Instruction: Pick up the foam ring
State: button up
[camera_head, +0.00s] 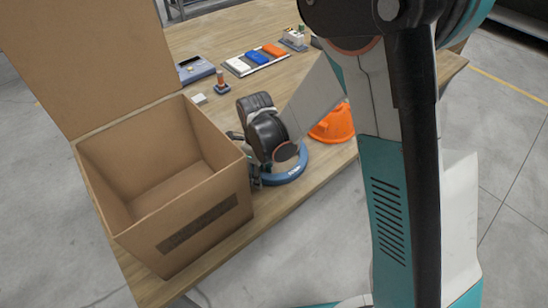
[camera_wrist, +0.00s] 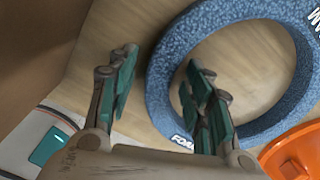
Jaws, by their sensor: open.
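The foam ring is blue and speckled with white lettering, and lies flat on the wooden table. It shows in the head view (camera_head: 290,176), partly hidden by my arm, and large in the wrist view (camera_wrist: 157,95). My gripper (camera_wrist: 160,60) is open and points down at the ring's side nearest the box. In the wrist view one finger is outside the ring and the other is over its hole, with the rim between them. I cannot tell whether the fingers touch the foam. In the head view the fingers are mostly hidden behind the box and wrist.
An open cardboard box (camera_head: 200,222) stands close left of my gripper. An orange helmet-like object (camera_head: 335,124) lies just right of the ring. Behind are a tray with coloured items (camera_head: 256,58), a small orange-and-grey object (camera_head: 221,84) and a grey device (camera_head: 195,70).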

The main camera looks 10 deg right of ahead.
jog(key=shift+r, duration=0.1)
jog(key=c, duration=1)
jog(key=shift+o, duration=0.2)
jog(key=shift+r, duration=0.1)
